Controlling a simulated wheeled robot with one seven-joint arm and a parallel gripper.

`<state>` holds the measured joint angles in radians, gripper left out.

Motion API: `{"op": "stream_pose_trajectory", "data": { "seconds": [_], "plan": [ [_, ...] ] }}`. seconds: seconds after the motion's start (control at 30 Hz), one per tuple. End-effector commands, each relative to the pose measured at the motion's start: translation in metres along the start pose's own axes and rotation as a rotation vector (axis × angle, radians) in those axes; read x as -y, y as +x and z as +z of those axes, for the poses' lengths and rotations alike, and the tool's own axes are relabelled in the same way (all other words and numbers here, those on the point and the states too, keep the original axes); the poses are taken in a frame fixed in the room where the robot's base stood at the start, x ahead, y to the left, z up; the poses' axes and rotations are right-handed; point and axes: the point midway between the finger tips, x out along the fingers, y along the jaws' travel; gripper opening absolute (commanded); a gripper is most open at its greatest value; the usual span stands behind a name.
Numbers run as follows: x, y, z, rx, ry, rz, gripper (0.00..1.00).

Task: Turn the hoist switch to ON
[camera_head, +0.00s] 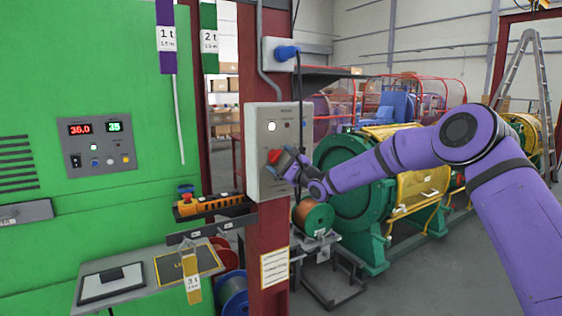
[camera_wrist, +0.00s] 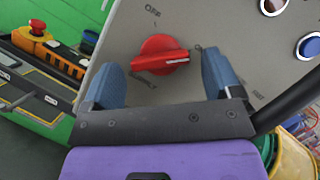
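The red rotary hoist switch (camera_head: 273,155) is on the front of a grey control box (camera_head: 253,180) fixed to a dark red post. In the wrist view the switch (camera_wrist: 161,55) shows clearly, its bar lying roughly crosswise in the picture. A label reading OFF stands above it; other small labels around it are hard to read. My gripper (camera_wrist: 160,68) is open, one blue finger on each side of the knob, with a visible gap to each. In the head view my gripper (camera_head: 288,164) is at the box's face and partly covers the switch.
An orange pendant (camera_head: 208,205) with a red button rests on a bracket at left. A blue plug (camera_head: 286,52) is above. A cable reel (camera_head: 313,216) stands below my gripper.

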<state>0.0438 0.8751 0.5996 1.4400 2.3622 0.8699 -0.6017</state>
Motion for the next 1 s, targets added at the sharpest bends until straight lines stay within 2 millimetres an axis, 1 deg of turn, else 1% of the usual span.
{"op": "stream_pose_trajectory", "data": {
  "seconds": [0.27, 0.37, 0.47, 0.8, 0.9, 1.0],
  "plan": [
    [0.001, 0.0, 0.001, 0.002, -0.002, -0.001, 0.84],
    [0.001, -0.005, 0.002, 0.002, -0.002, -0.001, 0.84],
    [0.002, -0.017, 0.001, 0.001, -0.002, -0.001, 0.84],
    [0.001, -0.08, 0.0, 0.0, -0.002, -0.001, 0.84],
    [0.001, -0.093, 0.0, 0.0, -0.002, 0.0, 0.84],
    [0.001, -0.102, 0.0, 0.001, -0.002, -0.001, 0.84]
  ]
}}
